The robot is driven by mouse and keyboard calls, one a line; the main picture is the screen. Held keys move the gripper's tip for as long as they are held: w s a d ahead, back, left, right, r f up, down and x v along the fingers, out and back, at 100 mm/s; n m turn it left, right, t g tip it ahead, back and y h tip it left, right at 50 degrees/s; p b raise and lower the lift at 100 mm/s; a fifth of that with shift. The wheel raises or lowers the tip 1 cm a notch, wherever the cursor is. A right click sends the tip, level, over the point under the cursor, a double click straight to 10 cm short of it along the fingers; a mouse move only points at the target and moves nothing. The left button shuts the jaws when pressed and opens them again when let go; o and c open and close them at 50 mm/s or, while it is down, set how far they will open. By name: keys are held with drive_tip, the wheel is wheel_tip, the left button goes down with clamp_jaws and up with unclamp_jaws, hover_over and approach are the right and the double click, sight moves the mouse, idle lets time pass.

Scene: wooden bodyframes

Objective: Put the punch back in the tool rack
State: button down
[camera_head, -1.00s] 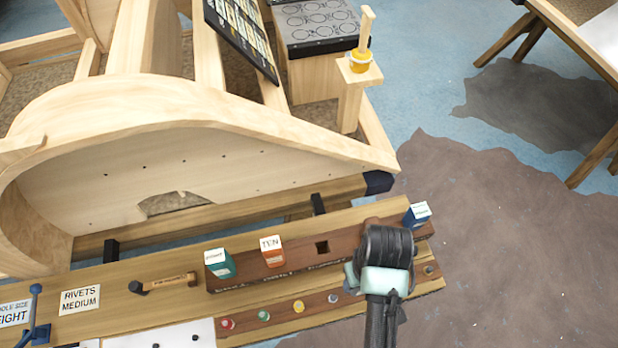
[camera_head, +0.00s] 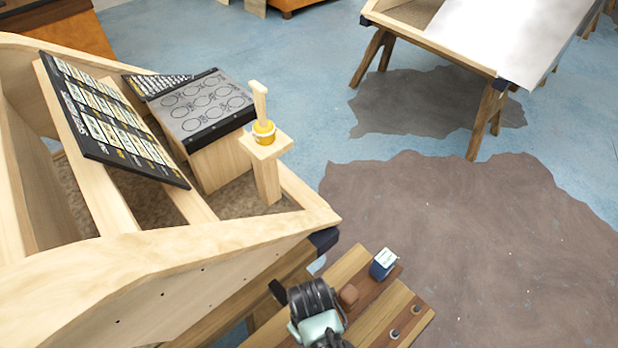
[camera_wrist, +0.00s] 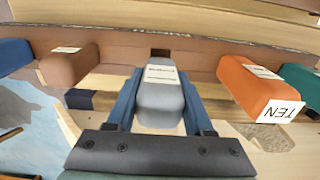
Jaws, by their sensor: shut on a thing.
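The punch (camera_wrist: 160,103) shows in the wrist view as a grey block with a white label, too small to read. My gripper (camera_wrist: 159,100) is shut on it, with a blue finger on each side. The brown wooden tool rack (camera_wrist: 207,62) lies beyond it, and a square hole (camera_wrist: 160,53) shows in the rack just past the punch's far end. I cannot tell how far apart they are.
A brown labelled block (camera_wrist: 68,64) and a blue block (camera_wrist: 14,56) stand left in the wrist view. An orange block marked TEN (camera_wrist: 258,88) and a teal block (camera_wrist: 302,77) stand right. In the head view, a large wooden frame (camera_head: 170,290) is close on the left.

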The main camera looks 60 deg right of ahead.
drive_tip(key=shift+f, duration=1.7)
drive_tip(key=shift+w+f, duration=0.1)
drive_tip(key=shift+f, duration=0.25)
drive_tip(key=shift+c, duration=1.4)
unclamp_jaws()
drive_tip(key=shift+r, duration=0.1)
wheel_tip(320, 180, up, 13)
drive_tip(key=shift+f, duration=0.2)
